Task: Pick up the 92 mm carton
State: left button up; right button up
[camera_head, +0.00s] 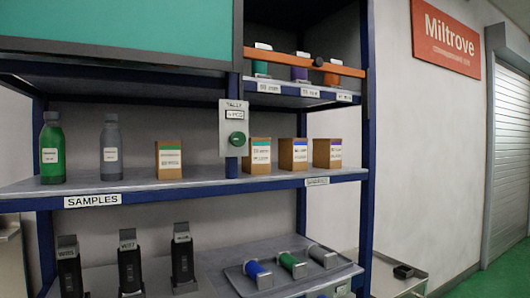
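Small brown cartons with white labels stand upright on the middle shelf. One carton with a green label stripe (169,160) stands alone left of the tally plate. Three more stand right of the plate: one with a green stripe (258,157), one with a blue stripe (293,155) and one with a purple stripe (328,154). Their label print is too small to read, so I cannot tell which is the 92 mm carton. Neither of my grippers is in view.
The middle shelf (215,188) also holds a green bottle (52,150) and a grey bottle (110,148). A tally plate (234,130) hangs before a shelf post. Black upright devices (130,265) and a tray of cylinders (290,265) lie below. An orange bar (285,60) crosses the upper shelf.

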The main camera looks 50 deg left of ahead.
aim_at(327, 152)
jog(key=u, duration=1.35)
